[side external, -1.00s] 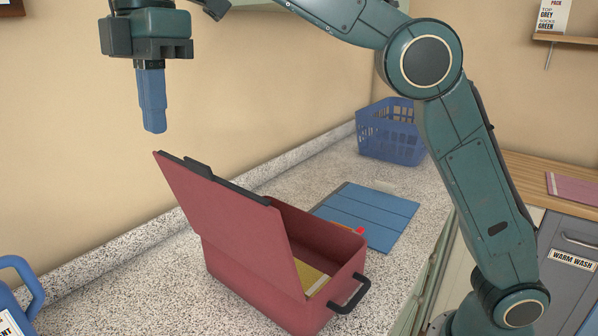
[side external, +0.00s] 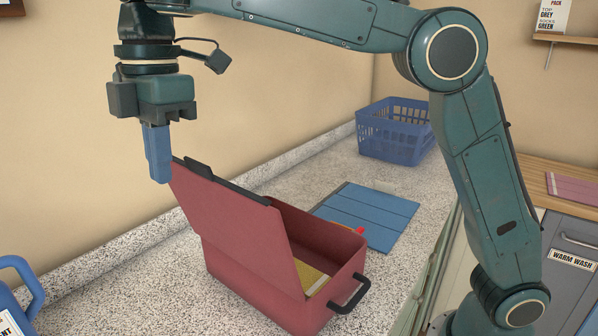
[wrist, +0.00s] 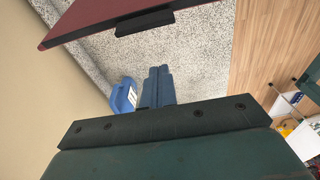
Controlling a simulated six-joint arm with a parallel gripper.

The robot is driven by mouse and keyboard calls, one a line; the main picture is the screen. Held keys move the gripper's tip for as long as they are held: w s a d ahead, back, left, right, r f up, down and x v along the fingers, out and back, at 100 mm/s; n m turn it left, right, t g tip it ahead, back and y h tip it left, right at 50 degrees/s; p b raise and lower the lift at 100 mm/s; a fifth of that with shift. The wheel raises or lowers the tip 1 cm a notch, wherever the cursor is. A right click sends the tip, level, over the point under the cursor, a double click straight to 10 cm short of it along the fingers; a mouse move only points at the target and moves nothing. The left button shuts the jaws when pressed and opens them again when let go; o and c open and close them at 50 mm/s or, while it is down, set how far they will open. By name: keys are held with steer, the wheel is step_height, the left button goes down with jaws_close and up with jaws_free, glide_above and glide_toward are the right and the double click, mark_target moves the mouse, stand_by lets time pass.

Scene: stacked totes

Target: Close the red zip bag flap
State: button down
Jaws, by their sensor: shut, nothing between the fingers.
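The red bag (side external: 318,243) is a boxy red case on the speckled counter, with a black handle (side external: 350,293) on its front right side. Its flap (side external: 240,230) stands raised and tilted, with a dark strip and a black tab along the top edge. Something yellow (side external: 311,277) lies inside. My gripper (side external: 161,182) has blue fingers pressed together, empty, pointing down at the flap's upper left corner; whether they touch it I cannot tell. In the wrist view, the closed fingers (wrist: 158,70) show below the flap's edge and its black tab (wrist: 145,22).
A blue folded mat (side external: 368,215) lies behind the bag, and a blue basket (side external: 395,132) stands at the back. A blue jug (side external: 18,295) is at the lower left. The wall runs close behind the counter on the left.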

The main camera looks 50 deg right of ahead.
mark_target(196, 163)
steer(key=shift+s+d+f, duration=0.1)
steer(key=shift+d+f, duration=0.15)
steer(key=shift+d, duration=0.75)
steer(key=shift+s+d+f, duration=0.1)
steer(key=shift+d+f, duration=0.1)
steer(key=shift+d, duration=0.75)
steer(key=shift+d+r, duration=0.1)
steer(key=shift+d, duration=0.05)
steer(key=shift+d+r, duration=0.15)
steer(key=shift+d, duration=0.3)
steer(key=d, duration=1.4)
steer(key=shift+s+d+f, duration=0.35)
steer(key=shift+a+f, duration=0.1)
steer(key=shift+a, duration=0.1)
steer(key=shift+a+f, duration=0.15)
steer(key=shift+a, duration=0.35)
